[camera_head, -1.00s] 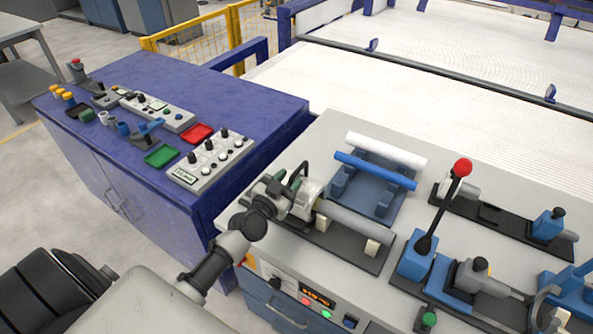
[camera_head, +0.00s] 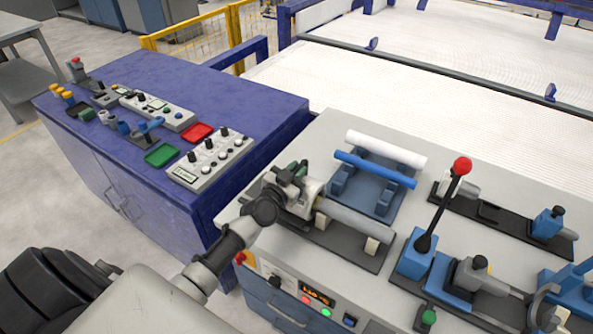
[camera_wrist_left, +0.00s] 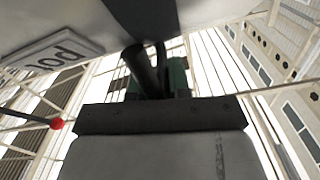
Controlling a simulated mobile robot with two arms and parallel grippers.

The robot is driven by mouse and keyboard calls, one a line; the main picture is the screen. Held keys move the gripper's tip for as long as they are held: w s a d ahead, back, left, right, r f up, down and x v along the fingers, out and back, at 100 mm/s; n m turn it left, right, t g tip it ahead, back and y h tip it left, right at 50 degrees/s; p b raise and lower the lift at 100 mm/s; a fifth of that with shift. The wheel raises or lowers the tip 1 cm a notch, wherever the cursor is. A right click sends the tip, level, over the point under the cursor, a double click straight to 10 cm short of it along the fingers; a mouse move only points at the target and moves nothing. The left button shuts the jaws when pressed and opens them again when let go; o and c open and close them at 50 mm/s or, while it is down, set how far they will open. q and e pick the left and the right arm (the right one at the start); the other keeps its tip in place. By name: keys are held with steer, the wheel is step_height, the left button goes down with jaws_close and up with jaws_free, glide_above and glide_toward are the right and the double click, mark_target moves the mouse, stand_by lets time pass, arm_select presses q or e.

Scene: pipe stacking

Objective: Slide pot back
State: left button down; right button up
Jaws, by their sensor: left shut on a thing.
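The pot (camera_head: 313,192), a pale block-like unit, sits at the left end of the grey pipe on a dark base plate (camera_head: 345,254). My left gripper (camera_head: 293,177) comes in from the left and is shut on the dark handle of the pot. Its wrist covers part of the pot in the head view. In the left wrist view a dark handle (camera_wrist_left: 142,72) stands close at the fingers, with a dark green part behind it. A label reading "pot" (camera_wrist_left: 52,52) shows upside down there. My right gripper is not in view.
A blue rack (camera_head: 372,187) holds a white pipe (camera_head: 385,149) and a blue pipe (camera_head: 375,169) behind the pot. A red-knobbed lever (camera_head: 443,205) stands to the right. A blue cabinet (camera_head: 235,95) with control boxes is at left.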

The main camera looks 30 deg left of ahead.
arm_select(q)
steer(key=a+b, duration=0.7)
steer(key=a, duration=0.3)
steer(key=shift+w+a+r, duration=0.2)
steer(key=shift+a+r, duration=0.05)
steer(key=c, duration=1.3)
jaws_free()
steer(key=shift+a, duration=0.1)
steer(key=shift+o, duration=0.8)
steer(key=shift+a+f, duration=0.15)
steer(key=shift+d, duration=0.2)
steer(key=shift+s, duration=0.1)
